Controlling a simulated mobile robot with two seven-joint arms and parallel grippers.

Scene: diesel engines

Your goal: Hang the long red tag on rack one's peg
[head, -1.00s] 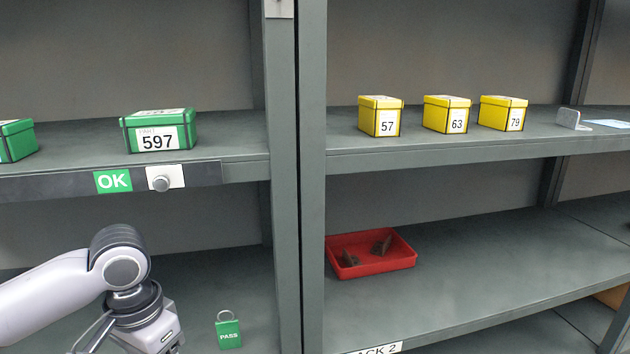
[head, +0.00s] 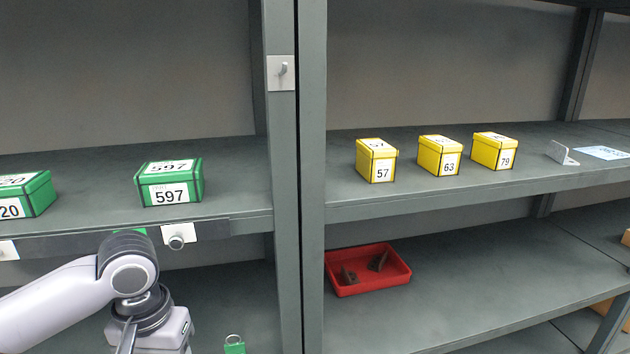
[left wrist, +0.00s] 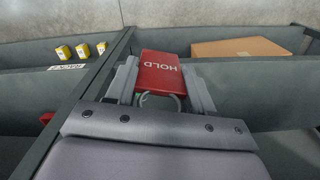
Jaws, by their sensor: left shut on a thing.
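The red tag (left wrist: 160,72), marked HOLD, has a metal ring (left wrist: 160,100) and lies between the fingers of my left gripper (left wrist: 162,78) in the left wrist view. The gripper is shut on it. In the head view, my left wrist is at the bottom left; the fingers and tag are not clearly seen there. A small peg (head: 283,69) stands out from a white plate on the upright post between the racks, above and right of my wrist. A round knob-like peg (head: 176,242) sits on a white plate on the left rack's shelf edge. My right gripper is not visible.
Green boxes (head: 170,183) stand on the left shelf; yellow boxes (head: 377,161) stand on the right shelf. A red tray (head: 368,270) holds dark parts below. A green tag (head: 234,347) is partly cut off at the bottom. The post (head: 283,180) divides the racks.

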